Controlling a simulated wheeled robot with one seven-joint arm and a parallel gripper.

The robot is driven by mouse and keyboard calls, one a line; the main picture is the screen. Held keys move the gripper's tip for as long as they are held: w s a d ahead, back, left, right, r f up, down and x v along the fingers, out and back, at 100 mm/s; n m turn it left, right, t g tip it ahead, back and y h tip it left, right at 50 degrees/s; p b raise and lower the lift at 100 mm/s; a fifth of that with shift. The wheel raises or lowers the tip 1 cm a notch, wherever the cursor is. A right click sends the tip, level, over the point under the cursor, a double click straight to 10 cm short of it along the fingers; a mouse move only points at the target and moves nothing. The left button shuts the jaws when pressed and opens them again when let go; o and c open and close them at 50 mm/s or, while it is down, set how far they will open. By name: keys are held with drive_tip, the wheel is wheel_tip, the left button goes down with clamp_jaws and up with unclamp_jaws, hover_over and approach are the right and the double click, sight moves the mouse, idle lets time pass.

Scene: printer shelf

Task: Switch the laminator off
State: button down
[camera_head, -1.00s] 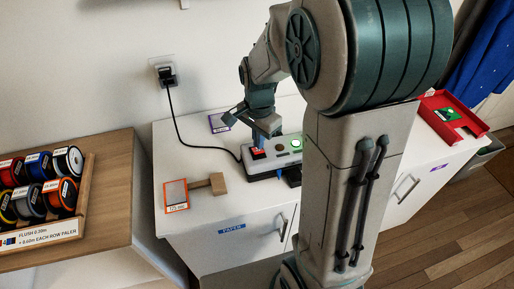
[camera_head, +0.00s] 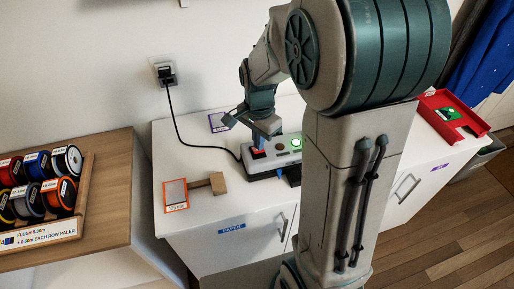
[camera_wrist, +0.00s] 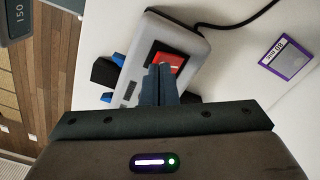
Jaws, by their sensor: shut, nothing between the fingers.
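A grey-white corded unit (camera_head: 277,158) sits on the white cabinet, partly hidden by my arm. I cannot tell from any label whether it is the laminator. A red rocker switch (camera_head: 259,153) is at its left end, and a green light (camera_head: 296,143) is lit further right. The red switch also shows in the wrist view (camera_wrist: 174,62) in a black frame. My gripper (camera_head: 262,143) is shut and empty, pointing down over the switch. In the wrist view its fingertips (camera_wrist: 161,68) overlap the switch's lower left part; contact is not clear.
A black cable (camera_head: 190,143) runs from the unit to a wall socket (camera_head: 165,73). A purple-edged card (camera_head: 217,122), an orange-edged card (camera_head: 176,194) and a wooden block (camera_head: 218,184) lie on the cabinet. A spool rack (camera_head: 80,200) stands left; a red tray (camera_head: 452,118) lies right.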

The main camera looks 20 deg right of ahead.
drive_tip(key=shift+f+b, duration=0.3)
drive_tip(key=shift+f, duration=0.2)
drive_tip(key=shift+r, duration=0.15)
drive_tip(key=shift+r+p, duration=2.85)
drive_tip(key=shift+r, duration=0.55)
drive_tip(key=s+r+n+t, duration=0.1)
drive_tip(key=s+r+n, duration=0.2)
drive_tip(key=s+n, duration=0.3)
drive_tip(key=s+r+n+t, duration=0.2)
drive_tip(key=s+r+n, duration=0.2)
drive_tip(key=s+n, duration=0.2)
drive_tip(key=shift+s+a+r, duration=0.15)
drive_tip(key=shift+s+r, duration=0.1)
drive_tip(key=shift+s, duration=0.9)
